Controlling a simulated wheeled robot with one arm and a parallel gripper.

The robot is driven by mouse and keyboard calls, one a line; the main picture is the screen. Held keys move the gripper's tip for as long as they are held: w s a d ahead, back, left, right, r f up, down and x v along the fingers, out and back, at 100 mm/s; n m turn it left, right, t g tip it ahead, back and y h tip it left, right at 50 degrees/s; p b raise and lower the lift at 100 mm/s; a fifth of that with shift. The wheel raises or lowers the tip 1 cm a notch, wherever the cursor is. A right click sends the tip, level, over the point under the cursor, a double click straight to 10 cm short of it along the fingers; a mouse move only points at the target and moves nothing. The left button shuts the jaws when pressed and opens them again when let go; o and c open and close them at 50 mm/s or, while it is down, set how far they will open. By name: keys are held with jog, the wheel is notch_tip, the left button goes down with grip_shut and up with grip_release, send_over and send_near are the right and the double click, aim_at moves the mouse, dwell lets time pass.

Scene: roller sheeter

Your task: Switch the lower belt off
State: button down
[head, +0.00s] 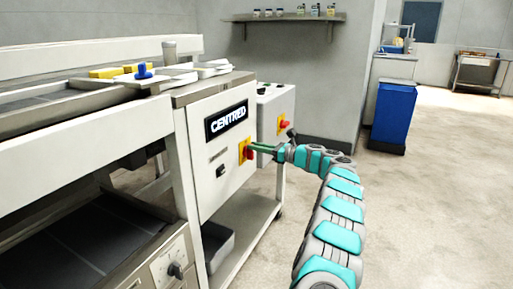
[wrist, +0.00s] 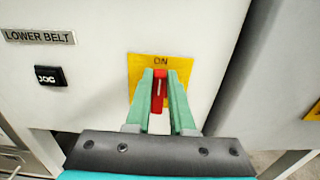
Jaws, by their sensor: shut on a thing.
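The switch is a red handle (wrist: 158,92) on a yellow plate (wrist: 136,68) marked "ON" at its top. The handle stands upright in the wrist view, its upper end toward "ON". A "LOWER BELT" label (wrist: 38,36) is to its left. My gripper (wrist: 161,76) has its green fingers either side of the red handle and is shut on it. In the head view my gripper (head: 254,147) reaches the yellow plate (head: 241,155) from the right and partly hides the handle.
A small black switch (wrist: 49,77) sits below the label. A grey control box (head: 275,107) with another red and yellow switch (head: 283,125) stands just behind. A blue bin (head: 390,115) is farther back; the right floor is clear.

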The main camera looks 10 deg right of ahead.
jog(key=shift+f+b, duration=0.1)
jog(key=shift+b, duration=0.2)
jog(key=n+b, duration=0.1)
jog(key=n, duration=0.1)
jog(key=n+b, duration=0.2)
jog(key=s+n+b, duration=0.1)
jog(key=b, duration=0.1)
jog(key=shift+a+f+n, duration=0.3)
jog(key=shift+a+n, duration=0.05)
jog(key=shift+n, duration=0.05)
jog(key=n+b, duration=0.3)
jog(key=shift+s+a+f, duration=0.2)
jog(key=shift+s+f, duration=0.1)
jog(key=shift+f, duration=0.05)
jog(key=n+b, duration=0.4)
jog(key=f+n+b, duration=0.1)
jog(key=shift+s+a+n+b, duration=0.2)
jog(key=shift+s+n+b, duration=0.1)
jog(key=shift+n+b, duration=0.1)
jog(key=shift+a+f+n+b, duration=0.1)
jog(key=shift+f+n+b, duration=0.05)
jog(key=shift+n+b, duration=0.6)
jog(key=shift+f+n+b, duration=0.15)
jog(key=shift+n+b, duration=0.4)
jog(key=shift+n, duration=0.3)
jog(key=c, duration=0.8)
grip_release()
jog(key=shift+r, duration=0.1)
